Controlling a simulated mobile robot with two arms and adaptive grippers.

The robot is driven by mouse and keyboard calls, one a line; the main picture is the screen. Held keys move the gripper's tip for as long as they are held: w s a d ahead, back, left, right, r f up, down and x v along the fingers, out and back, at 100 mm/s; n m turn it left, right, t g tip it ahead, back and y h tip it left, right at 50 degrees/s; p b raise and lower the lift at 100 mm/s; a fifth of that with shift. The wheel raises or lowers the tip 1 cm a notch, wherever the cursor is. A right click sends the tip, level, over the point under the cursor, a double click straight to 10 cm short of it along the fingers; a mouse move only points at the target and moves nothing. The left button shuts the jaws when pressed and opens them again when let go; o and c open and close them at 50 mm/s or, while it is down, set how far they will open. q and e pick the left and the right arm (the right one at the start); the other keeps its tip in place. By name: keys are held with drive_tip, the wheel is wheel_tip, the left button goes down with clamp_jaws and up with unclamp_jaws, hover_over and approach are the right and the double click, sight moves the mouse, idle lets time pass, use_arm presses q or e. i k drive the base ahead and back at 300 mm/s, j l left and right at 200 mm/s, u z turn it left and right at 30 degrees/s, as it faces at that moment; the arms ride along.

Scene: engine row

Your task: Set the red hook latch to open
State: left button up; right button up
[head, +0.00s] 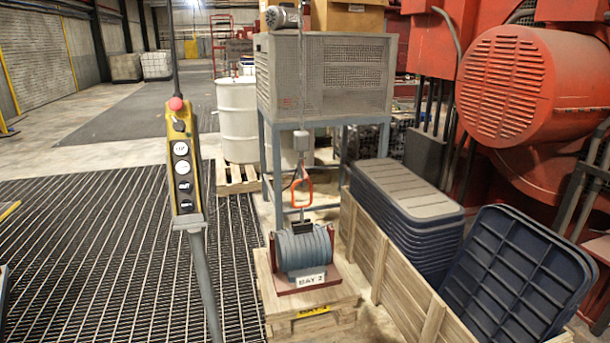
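A red-orange hook (309,187) hangs below a small grey hoist block (301,141) near the middle of the head view. The cylinder sits in a dark red cradle (308,287). The hook's latch is too small to make out, so I cannot tell if it is open or closed. Neither of my grippers shows in this view.
A yellow control pendant (183,160) with a red button stands on a grey post at left centre. The cradle rests on a wooden pallet (330,313). A wooden crate (392,287) with dark blue lids (520,275) stands at right. Grated floor (100,260) lies clear at left.

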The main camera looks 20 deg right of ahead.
sight(307, 177)
drive_tip(key=i+z, duration=0.1)
drive_tip(key=z, duration=0.35)
drive_tip(key=i+l+z, duration=0.1)
drive_tip(key=z, duration=0.35)
drive_tip(key=i+z, duration=0.2)
drive_tip(key=z, duration=0.2)
